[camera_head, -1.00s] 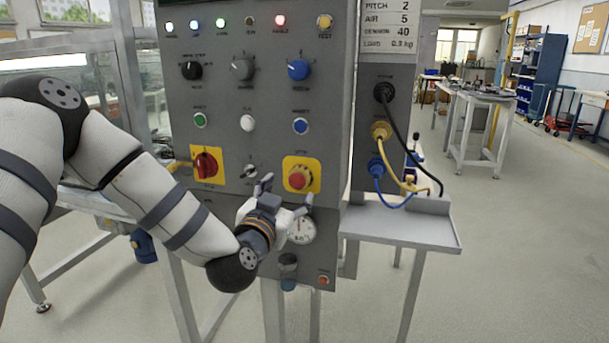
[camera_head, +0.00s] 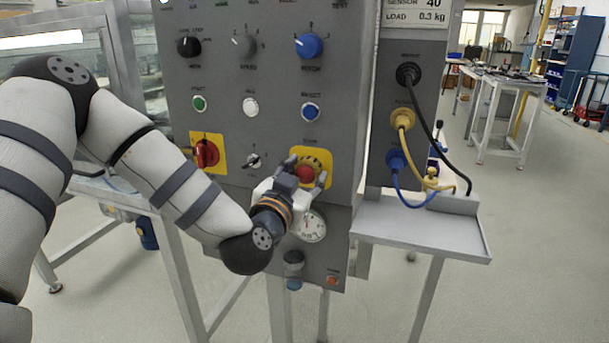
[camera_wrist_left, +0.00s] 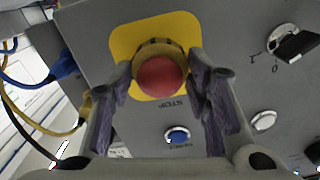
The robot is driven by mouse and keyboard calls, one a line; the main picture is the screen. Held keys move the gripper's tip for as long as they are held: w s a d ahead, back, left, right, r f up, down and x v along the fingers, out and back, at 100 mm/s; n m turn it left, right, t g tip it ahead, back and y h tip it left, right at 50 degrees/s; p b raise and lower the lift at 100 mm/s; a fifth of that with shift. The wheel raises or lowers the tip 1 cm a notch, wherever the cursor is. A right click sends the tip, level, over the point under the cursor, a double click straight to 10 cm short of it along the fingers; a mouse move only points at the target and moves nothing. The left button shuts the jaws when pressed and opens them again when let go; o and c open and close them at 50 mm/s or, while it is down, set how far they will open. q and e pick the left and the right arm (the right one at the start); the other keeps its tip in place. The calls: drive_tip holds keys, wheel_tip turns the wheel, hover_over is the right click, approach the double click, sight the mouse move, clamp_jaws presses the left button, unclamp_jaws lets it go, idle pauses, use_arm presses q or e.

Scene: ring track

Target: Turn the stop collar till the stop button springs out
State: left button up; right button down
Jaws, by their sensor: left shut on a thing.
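The red stop button (camera_head: 305,174) sits on a yellow square plate (camera_head: 326,157) on the grey control panel. The stop collar (camera_head: 311,160) is a dull yellow ring around the button. My left gripper (camera_head: 306,171) has its fingers on opposite sides of the collar and is shut on it. In the left wrist view the red button (camera_wrist_left: 160,76) faces the camera between the two fingers (camera_wrist_left: 161,80). The collar (camera_wrist_left: 158,48) shows above the button, and its sides are partly hidden by the fingertips. My right gripper is not in view.
A red rotary switch (camera_head: 206,153) on yellow and a small selector (camera_head: 253,160) are left of the button. A gauge (camera_head: 310,226) is just below my gripper. Black, yellow and blue (camera_head: 397,160) cables hang at the right above a grey shelf (camera_head: 425,224).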

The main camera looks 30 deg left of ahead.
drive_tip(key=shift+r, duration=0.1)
use_arm(q)
drive_tip(key=shift+r+m+p, duration=0.25)
drive_tip(key=shift+m+p, duration=0.1)
drive_tip(key=shift+m, duration=0.05)
drive_tip(key=shift+r+m+p, duration=0.1)
drive_tip(key=shift+m+p, duration=0.35)
drive_tip(key=shift+m, duration=1.05)
drive_tip(key=shift+f+m, duration=0.3)
drive_tip(key=shift+m, duration=2.3)
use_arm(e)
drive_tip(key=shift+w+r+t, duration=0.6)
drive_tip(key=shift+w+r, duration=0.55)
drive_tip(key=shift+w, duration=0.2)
